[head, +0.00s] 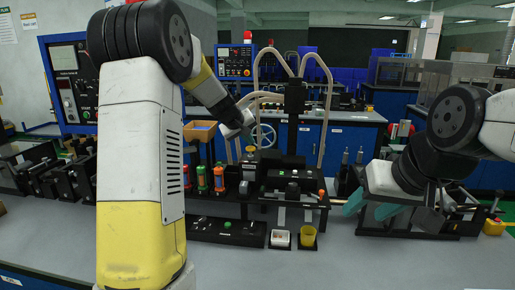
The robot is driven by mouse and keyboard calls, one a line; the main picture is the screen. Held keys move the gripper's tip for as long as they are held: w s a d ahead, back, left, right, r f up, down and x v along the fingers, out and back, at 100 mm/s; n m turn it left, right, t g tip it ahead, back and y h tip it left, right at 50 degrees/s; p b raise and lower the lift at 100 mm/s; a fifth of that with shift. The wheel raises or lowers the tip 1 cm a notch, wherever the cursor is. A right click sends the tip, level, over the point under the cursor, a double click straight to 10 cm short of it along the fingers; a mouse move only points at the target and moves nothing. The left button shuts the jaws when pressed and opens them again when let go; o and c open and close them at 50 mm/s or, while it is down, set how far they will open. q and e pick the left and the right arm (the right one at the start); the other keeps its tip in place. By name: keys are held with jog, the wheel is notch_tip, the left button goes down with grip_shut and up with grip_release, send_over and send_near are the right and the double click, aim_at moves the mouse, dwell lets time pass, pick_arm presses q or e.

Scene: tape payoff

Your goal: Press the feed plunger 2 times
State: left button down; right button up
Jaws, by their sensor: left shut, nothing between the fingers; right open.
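The feed plunger appears to be the small yellow-topped part (250,150) on the black machine (290,180) in the middle of the bench. I cannot be certain of this at its size. My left gripper (250,136) is shut and empty, pointing down just above the yellow top. I cannot tell whether it touches it. My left arm's large white and yellow link covers much of the view left of the machine. My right gripper (440,196) is open and empty at the right, pointing down over dark equipment, apart from the machine.
Red and green cylinders (219,178) stand left of the machine. Teal parts (390,211) lie below my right arm. The front of the grey bench (330,268) is clear.

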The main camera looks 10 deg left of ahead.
aim_at(249, 148)
pick_arm(q)
jog(key=shift+f, duration=1.3)
dwell(1.0)
jog(key=shift+r, duration=1.75)
jog(key=shift+r, duration=2.5)
jog(key=shift+r, duration=0.15)
jog(key=shift+r, duration=1.75)
